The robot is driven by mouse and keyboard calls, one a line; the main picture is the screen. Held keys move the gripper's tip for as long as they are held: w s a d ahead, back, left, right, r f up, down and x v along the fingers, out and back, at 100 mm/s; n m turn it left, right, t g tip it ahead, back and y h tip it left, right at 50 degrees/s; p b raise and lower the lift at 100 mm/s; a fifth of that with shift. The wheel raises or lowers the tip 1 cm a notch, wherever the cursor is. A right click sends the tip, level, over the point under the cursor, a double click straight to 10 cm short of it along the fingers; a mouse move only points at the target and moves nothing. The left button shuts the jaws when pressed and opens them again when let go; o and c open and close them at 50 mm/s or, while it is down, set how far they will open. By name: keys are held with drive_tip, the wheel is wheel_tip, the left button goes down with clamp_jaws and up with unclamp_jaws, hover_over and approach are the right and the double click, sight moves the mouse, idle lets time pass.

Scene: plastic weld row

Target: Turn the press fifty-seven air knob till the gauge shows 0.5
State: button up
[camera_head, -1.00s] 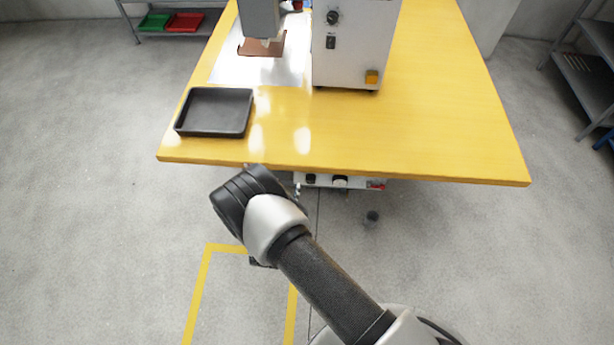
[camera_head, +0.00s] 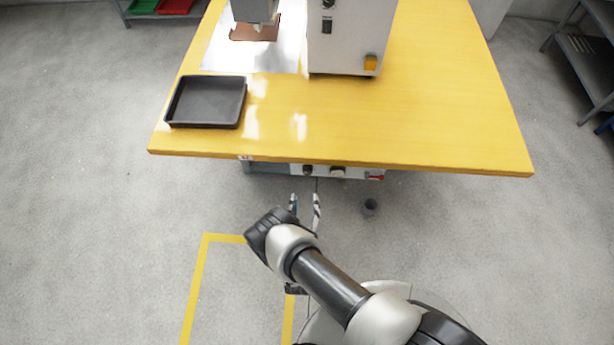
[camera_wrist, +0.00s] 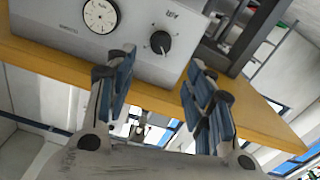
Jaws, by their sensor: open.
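The air knob (camera_wrist: 160,42) is round and black, on a pale panel (camera_wrist: 60,18); its lettering looks upside down in the wrist view. The white round gauge (camera_wrist: 101,15) sits beside it, its reading too small to tell. In the head view, the dark knob (camera_head: 308,170) and the pale gauge (camera_head: 338,172) show under the table's front edge. My gripper (camera_head: 305,203) is open and empty in front of the panel. In the wrist view, the fingers of my gripper (camera_wrist: 161,70) stand apart, with the knob seen between and beyond their tips, not touched.
The yellow table (camera_head: 440,125) overhangs the panel. On it stand a black tray (camera_head: 207,124) and the press housing (camera_head: 345,40). A red switch (camera_head: 375,177) is at the panel's right end. A small dark round thing (camera_head: 370,207) is on the floor to the right.

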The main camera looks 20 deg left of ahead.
sight(307, 173)
drive_tip(key=b+x, duration=0.2)
drive_tip(key=x, duration=0.8)
drive_tip(key=shift+w+a+b, duration=0.2)
drive_tip(key=shift+w+b, duration=0.1)
drive_tip(key=shift+b, duration=0.05)
drive_tip(key=shift+c, duration=0.5)
drive_tip(key=c, duration=1)
